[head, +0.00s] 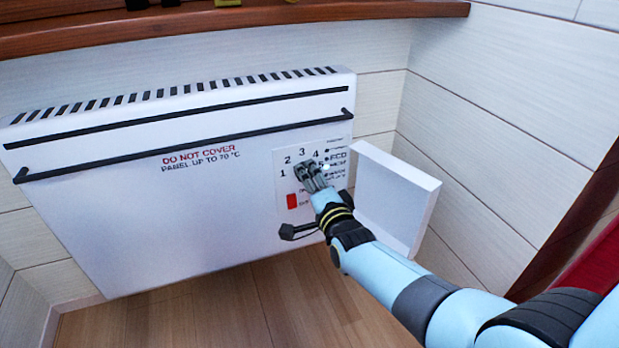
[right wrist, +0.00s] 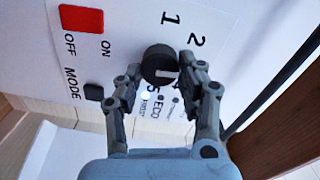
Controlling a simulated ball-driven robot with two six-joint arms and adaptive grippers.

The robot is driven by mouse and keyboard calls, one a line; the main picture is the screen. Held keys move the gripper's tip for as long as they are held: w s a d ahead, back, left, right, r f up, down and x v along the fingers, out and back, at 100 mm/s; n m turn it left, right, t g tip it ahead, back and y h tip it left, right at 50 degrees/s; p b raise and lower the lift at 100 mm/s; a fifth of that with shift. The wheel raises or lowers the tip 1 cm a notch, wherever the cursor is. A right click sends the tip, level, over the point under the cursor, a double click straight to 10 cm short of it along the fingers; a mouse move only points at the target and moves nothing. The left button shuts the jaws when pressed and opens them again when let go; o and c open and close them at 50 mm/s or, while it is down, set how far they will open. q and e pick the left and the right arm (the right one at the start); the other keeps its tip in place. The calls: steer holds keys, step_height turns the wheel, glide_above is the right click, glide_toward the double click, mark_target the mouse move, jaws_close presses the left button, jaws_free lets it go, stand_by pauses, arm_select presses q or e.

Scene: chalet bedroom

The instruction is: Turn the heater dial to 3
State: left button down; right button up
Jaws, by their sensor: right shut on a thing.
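The white wall heater (head: 150,225) has a control panel at its right end, with the numbers 1 to 4 readable around the dial in the head view. The round black dial (right wrist: 160,62) sits between the fingers of my right gripper (right wrist: 161,78), which is shut on it. A pale mark shows at the lower right of the dial's face in the wrist view. The number it points to is hard to tell, as the fingers cover that side. In the head view my right gripper (head: 306,168) hides most of the dial. My left gripper is out of view.
A white cover flap (head: 400,200) stands open just right of the panel, close to my right forearm. A red switch (head: 292,201) and a mode button (right wrist: 94,92) are near the dial. A black rail (head: 190,147) crosses the heater; a wooden shelf (head: 80,38) runs above.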

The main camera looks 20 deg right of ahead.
steer(key=shift+f+m, duration=0.1)
steer(key=shift+m, duration=0.5)
steer(key=o, duration=1.1)
steer(key=shift+o, duration=0.2)
steer(key=s, duration=1.2)
steer(key=shift+d, duration=0.2)
